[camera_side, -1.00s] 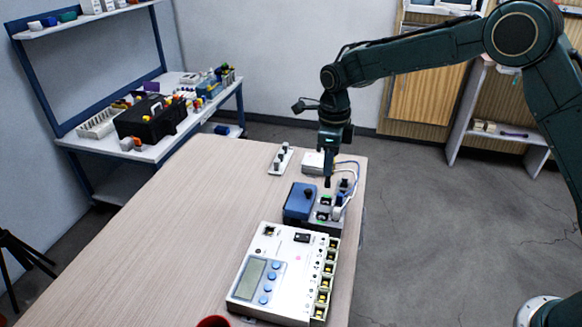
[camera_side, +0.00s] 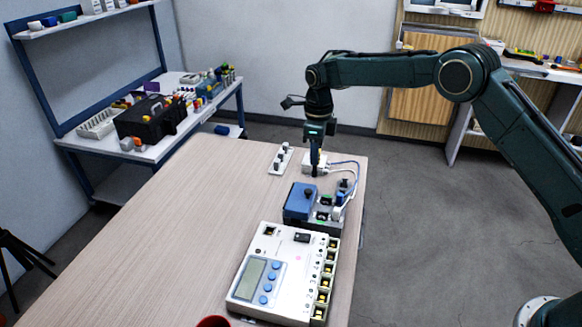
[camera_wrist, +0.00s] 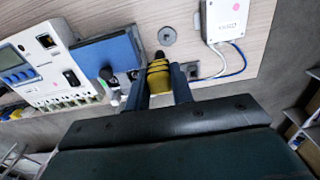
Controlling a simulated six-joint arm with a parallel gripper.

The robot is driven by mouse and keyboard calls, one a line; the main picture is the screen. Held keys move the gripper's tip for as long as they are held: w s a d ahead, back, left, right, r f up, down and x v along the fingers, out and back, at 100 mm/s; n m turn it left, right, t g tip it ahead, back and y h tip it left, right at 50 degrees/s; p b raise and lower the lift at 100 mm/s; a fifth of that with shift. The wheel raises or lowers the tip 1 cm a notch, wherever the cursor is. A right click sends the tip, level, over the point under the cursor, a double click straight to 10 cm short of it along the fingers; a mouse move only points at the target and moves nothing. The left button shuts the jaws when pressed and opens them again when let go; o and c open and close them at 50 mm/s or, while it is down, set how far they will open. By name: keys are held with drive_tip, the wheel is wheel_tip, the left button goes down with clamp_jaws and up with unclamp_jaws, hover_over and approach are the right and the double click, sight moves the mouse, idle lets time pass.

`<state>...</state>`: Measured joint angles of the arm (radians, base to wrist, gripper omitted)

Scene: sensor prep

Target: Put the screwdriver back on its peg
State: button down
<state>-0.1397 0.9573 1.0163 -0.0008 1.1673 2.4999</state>
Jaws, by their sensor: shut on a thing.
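In the wrist view, my gripper (camera_wrist: 160,88) is shut on a screwdriver (camera_wrist: 159,74) by its yellow and black handle. The handle's black end points toward a round grey disc (camera_wrist: 167,35) with a small centre mark on the table, apart from it in the picture. I cannot tell whether this disc is the peg. In the side view, my gripper (camera_side: 315,168) points down over the far part of the table, close to the white box. The screwdriver is too small and dark there to make out, and its shaft is hidden.
A blue box (camera_side: 300,201) and a white device with a screen (camera_side: 285,270) lie nearer. The table's left side (camera_side: 190,230) is clear.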

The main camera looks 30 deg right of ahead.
drive_tip(key=shift+w+d+f, duration=0.15)
drive_tip(key=shift+w+f, duration=0.1)
drive_tip(key=shift+w, duration=0.2)
drive_tip(key=shift+w+d+f, duration=0.15)
drive_tip(key=shift+w+f, duration=0.05)
drive_tip(key=shift+w, duration=0.2)
drive_tip(key=shift+f, duration=0.1)
drive_tip(key=shift+f, duration=1.75)
drive_tip(key=shift+f, duration=1)
idle(2.4)
drive_tip(key=c, duration=1)
unclamp_jaws()
drive_tip(key=shift+o, duration=0.2)
drive_tip(key=shift+r, duration=0.15)
wheel_tip(320, 180, up, 7)
idle(0.3)
